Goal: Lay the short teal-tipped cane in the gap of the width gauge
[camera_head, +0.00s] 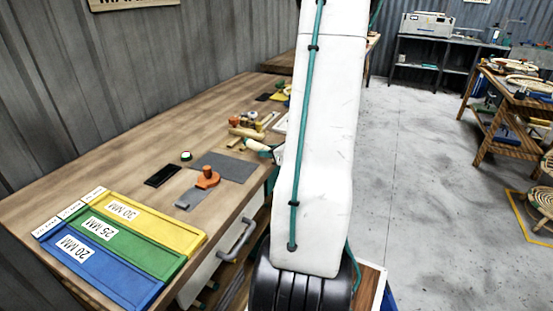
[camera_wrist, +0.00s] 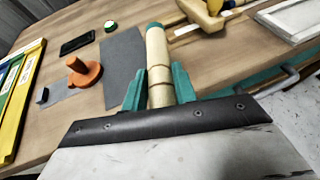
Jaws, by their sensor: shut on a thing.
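My gripper (camera_wrist: 159,85) is shut on a pale cane (camera_wrist: 157,48) with a teal tip, its green fingers on either side. The tip points away over the bench, and the other end is hidden behind the gripper body. What looks like the width gauge is a grey strip with a small dark block (camera_wrist: 42,96) at one end and an orange knobbed piece (camera_wrist: 84,72) at the other. The gap between them is empty. The gauge lies left of my gripper; in the head view its orange piece (camera_head: 207,179) is near the bench's front edge.
Blue (camera_head: 95,275), green (camera_head: 128,242) and yellow (camera_head: 160,222) marked panels lie at the bench's near left. A dark mat (camera_wrist: 122,62), a black phone-like slab (camera_wrist: 80,44) and a small round item (camera_wrist: 110,25) lie nearby. Wooden tools (camera_wrist: 203,18) stand farther back.

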